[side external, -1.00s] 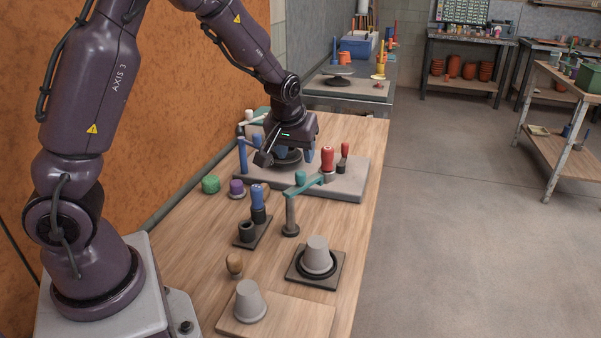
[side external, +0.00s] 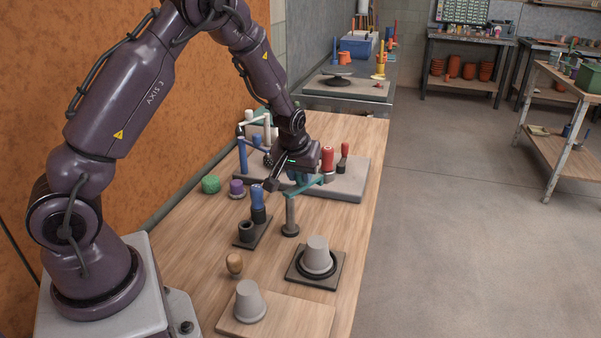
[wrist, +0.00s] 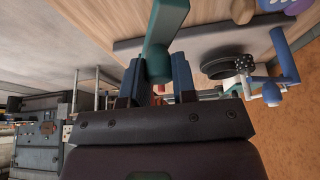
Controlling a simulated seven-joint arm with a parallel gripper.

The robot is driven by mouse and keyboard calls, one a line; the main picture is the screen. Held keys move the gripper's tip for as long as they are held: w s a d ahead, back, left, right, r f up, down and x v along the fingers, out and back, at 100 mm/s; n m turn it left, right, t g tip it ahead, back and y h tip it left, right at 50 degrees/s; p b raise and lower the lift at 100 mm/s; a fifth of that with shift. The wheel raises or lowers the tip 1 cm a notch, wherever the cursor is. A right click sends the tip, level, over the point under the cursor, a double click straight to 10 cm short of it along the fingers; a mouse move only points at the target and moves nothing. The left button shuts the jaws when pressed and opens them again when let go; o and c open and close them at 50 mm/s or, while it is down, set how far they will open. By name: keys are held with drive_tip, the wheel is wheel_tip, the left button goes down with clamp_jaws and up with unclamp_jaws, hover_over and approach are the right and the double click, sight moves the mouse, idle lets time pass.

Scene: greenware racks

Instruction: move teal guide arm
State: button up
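The teal guide arm (side external: 308,187) is a bar on a grey post (side external: 290,214) with a dark round foot. It reaches from the post toward the back right, across the front edge of the grey slab. In the wrist view the teal arm (wrist: 165,22) ends in a knob (wrist: 158,66) between my blue fingers. My gripper (side external: 300,178) is low over the arm, its fingers standing on either side of the knob. It looks open; I cannot tell whether a finger touches the knob. In the side view the gripper mostly hides the knob.
Red posts (side external: 327,160) stand on the grey slab (side external: 345,188) just right of my gripper. A blue-topped peg (side external: 257,197) is left of the post. A blue swing arm (side external: 242,152) stands farther back. Grey cups (side external: 317,252) are in front.

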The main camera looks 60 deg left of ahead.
clamp_jaws()
drive_tip(key=shift+d+m, duration=0.1)
drive_tip(key=shift+m, duration=0.2)
drive_tip(key=shift+s+d+m+g+h, duration=0.25)
drive_tip(key=shift+s+d+m+h, duration=0.7)
drive_tip(key=shift+m, duration=2.5)
drive_tip(key=shift+s+d+m+g+h, duration=0.2)
drive_tip(key=shift+d+m+h, duration=0.35)
drive_tip(key=shift+m+h, duration=1.95)
drive_tip(key=shift+s+d+m+g+h, duration=0.2)
drive_tip(key=shift+s+d+m, duration=0.45)
drive_tip(key=shift+m, duration=3.8)
drive_tip(key=shift+d+m, duration=0.1)
drive_tip(key=shift+m, duration=0.3)
drive_tip(key=o, duration=0.8)
unclamp_jaws()
